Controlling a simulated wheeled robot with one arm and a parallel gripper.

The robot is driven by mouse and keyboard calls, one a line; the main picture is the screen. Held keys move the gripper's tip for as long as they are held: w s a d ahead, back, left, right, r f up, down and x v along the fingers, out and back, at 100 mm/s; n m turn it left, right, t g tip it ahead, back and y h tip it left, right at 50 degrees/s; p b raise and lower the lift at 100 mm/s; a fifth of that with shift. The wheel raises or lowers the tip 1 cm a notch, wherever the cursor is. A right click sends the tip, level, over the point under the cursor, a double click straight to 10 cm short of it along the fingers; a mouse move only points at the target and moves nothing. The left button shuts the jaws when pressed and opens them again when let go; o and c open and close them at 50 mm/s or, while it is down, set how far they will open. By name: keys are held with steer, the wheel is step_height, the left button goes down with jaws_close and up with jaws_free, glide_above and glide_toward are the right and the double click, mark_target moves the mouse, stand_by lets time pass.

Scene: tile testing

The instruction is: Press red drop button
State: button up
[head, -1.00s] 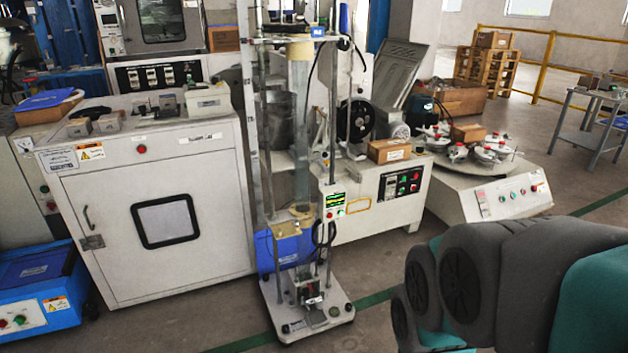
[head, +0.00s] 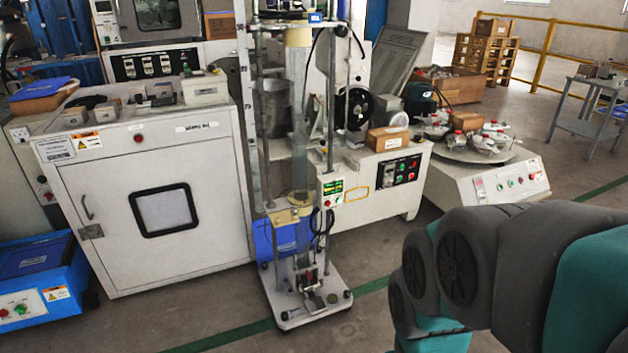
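A tall drop tester with clear tube and metal columns (head: 328,100) stands upright in the middle of the head view. Its small white control box (head: 331,190) has a lit green display and small controls below it. A tiny reddish spot shows on the box, but I cannot tell for sure that it is the drop button. My arm's grey and teal links fill the lower right, apart from the tester. My gripper is not in view.
A white cabinet (head: 105,215) stands left of the tester. Behind and right is a bench machine with a button panel (head: 400,175), then a round-table machine (head: 510,185). Open grey floor (head: 230,315) lies in front, crossed by a green line.

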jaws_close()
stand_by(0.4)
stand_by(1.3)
